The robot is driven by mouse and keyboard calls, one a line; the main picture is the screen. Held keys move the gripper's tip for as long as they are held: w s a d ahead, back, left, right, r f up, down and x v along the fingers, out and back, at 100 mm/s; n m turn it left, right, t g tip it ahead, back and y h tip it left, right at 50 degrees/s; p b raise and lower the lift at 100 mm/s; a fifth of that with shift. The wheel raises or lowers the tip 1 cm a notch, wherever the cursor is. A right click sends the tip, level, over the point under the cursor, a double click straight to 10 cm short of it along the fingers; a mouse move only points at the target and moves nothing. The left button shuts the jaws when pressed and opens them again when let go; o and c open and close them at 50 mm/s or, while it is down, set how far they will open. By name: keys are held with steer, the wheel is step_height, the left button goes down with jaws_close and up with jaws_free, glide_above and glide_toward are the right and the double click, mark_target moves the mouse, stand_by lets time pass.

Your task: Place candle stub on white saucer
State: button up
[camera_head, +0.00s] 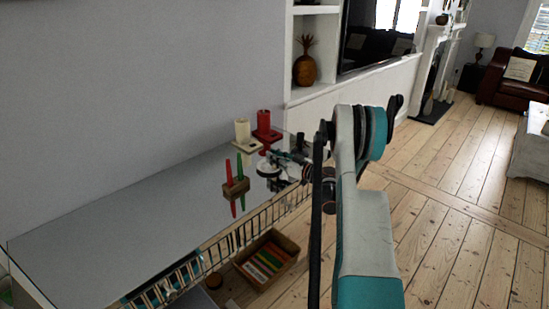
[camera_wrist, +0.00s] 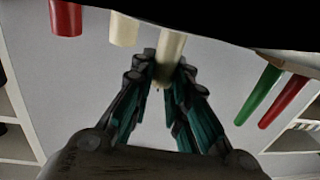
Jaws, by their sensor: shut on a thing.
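My gripper (camera_wrist: 163,78) is shut on a cream candle stub (camera_wrist: 169,48), with its dark wick showing between the fingers in the wrist view. In the head view my gripper (camera_head: 284,160) is low over the right end of the glossy table, at a small white round dish (camera_head: 267,170) that looks like the white saucer. The held stub is hard to make out there. I cannot tell whether the stub touches the saucer. The saucer cannot be made out in the wrist view.
A cream candle (camera_head: 242,131) and a red candle (camera_head: 264,122) stand on square bases behind my gripper. The table's left part (camera_head: 110,225) is clear. A wooden box (camera_head: 266,260) sits below.

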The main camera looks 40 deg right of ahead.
steer(key=o, duration=0.7)
steer(key=shift+f, duration=0.1)
steer(key=shift+o, duration=0.2)
steer(key=shift+r, duration=0.3)
steer(key=s+d+p, duration=0.2)
steer(key=s+p, duration=0.2)
steer(key=s, duration=0.7)
steer(key=shift+s, duration=0.4)
steer(key=shift+d, duration=0.15)
